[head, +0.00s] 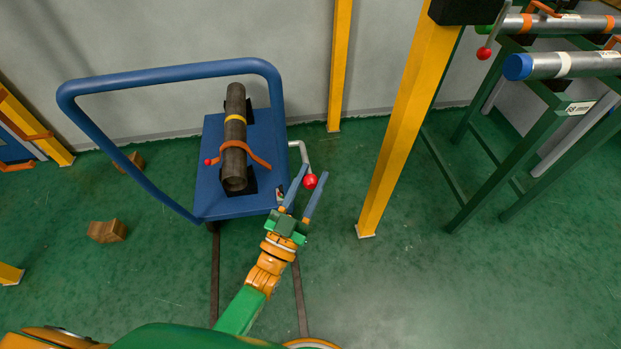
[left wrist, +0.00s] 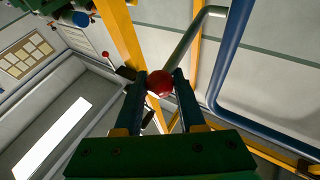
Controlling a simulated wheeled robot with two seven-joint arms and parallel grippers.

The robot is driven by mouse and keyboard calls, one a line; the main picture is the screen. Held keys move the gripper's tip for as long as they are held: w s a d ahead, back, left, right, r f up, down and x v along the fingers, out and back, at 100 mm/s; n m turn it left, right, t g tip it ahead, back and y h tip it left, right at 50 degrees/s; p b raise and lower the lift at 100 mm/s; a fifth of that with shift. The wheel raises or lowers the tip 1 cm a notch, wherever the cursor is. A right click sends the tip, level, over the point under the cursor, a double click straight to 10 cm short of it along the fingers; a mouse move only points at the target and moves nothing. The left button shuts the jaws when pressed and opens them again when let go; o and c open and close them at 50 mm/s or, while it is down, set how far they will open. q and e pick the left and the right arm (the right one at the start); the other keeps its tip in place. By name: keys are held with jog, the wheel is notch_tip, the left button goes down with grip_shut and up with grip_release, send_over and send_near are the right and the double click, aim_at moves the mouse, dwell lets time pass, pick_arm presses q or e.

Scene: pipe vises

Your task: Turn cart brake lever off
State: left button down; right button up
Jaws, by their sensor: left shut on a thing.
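The cart (head: 211,190) is a blue platform with a blue tube handle at its left and back. Its brake lever (head: 303,149) is a bent grey rod at the right edge, ending in a red ball knob (head: 310,181). My left gripper (head: 312,177) reaches up from below and is shut on the knob. In the left wrist view the red knob (left wrist: 160,83) sits between the two blue fingertips, with the lever rod (left wrist: 190,38) running up and right. My right gripper is in neither view.
A dark pipe (head: 235,130) with a yellow band lies on the cart under an orange strap. A yellow post (head: 405,125) stands right of the lever. Green pipe stands (head: 510,165) are farther right. Wooden blocks (head: 107,231) lie on the floor at left.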

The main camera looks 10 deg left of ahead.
pick_arm(q)
jog(key=shift+r+p, duration=0.3)
jog(key=shift+p, duration=0.25)
jog(key=w+r+n+g+p, duration=0.1)
jog(key=r+p, duration=0.1)
jog(key=p, duration=0.3)
jog(key=w+r+n+g+y+p, duration=0.1)
jog(key=r+g+p, duration=0.1)
jog(key=p, duration=0.4)
jog(key=w+a+r+n+g+y+p, duration=0.1)
jog(key=r+n+p, duration=0.1)
jog(key=p, duration=0.3)
jog(key=shift+r+g, duration=0.2)
jog(key=shift+g, duration=0.1)
jog(key=shift+w+a+n+g+y+p, duration=0.1)
jog(key=shift+w+n+g+y+p, duration=0.25)
jog(key=shift+p, duration=0.6)
jog(key=c, duration=0.5)
grip_release()
